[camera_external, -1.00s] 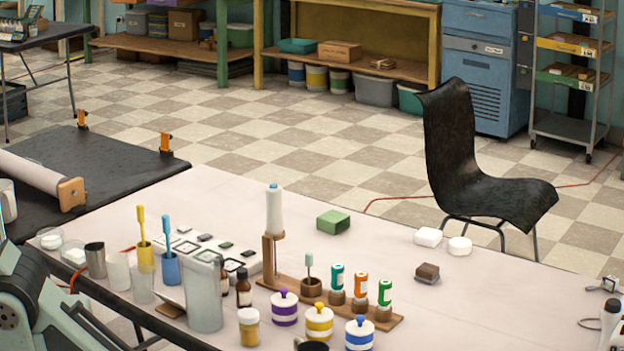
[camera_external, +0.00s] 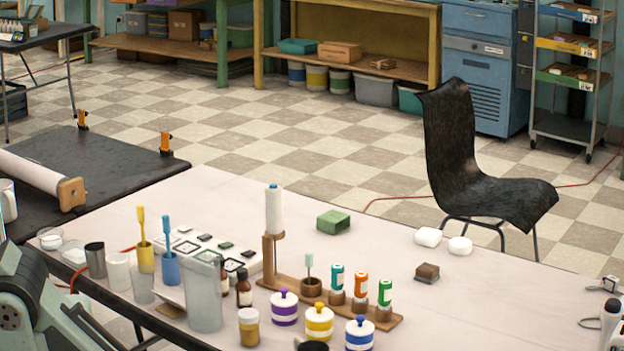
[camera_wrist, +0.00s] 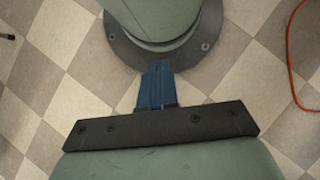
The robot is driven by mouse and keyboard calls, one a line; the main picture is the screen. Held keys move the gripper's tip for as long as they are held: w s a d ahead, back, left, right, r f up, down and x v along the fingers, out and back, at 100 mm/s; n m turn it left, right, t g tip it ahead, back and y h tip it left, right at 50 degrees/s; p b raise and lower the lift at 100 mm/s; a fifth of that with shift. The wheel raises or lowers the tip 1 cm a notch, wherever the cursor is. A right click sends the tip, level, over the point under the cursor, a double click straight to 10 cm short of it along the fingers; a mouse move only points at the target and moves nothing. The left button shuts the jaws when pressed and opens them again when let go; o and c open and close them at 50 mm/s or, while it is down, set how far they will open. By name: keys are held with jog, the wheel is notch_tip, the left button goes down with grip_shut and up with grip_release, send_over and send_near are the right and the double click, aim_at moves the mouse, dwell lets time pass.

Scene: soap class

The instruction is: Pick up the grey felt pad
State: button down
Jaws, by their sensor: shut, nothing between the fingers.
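A small brown block (camera_external: 427,270) with a thin grey layer (camera_external: 425,280) under it lies on the right half of the pale table in the external view. That layer may be the grey felt pad, but it is too small to tell. No other clear grey pad shows. My gripper (camera_wrist: 157,68) shows in the wrist view with its blue fingers together, shut and empty. It is over the checkered floor, apart from any table object. The fingers do not show in the external view, where only a part of my arm is at the lower left.
A green block (camera_external: 333,221) and two white soap pieces (camera_external: 428,237) lie near the table's far edge. A wooden stand (camera_external: 330,299) with bottles, striped jars (camera_external: 319,322) and a tall frosted cup (camera_external: 205,300) crowd the left and middle. Bare table (camera_external: 500,305) surrounds the brown block.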

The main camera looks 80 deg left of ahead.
jog(key=c, duration=1.8)
grip_release()
jog(key=shift+c, duration=0.2)
jog(key=o, duration=1.4)
jog(key=shift+c, duration=0.2)
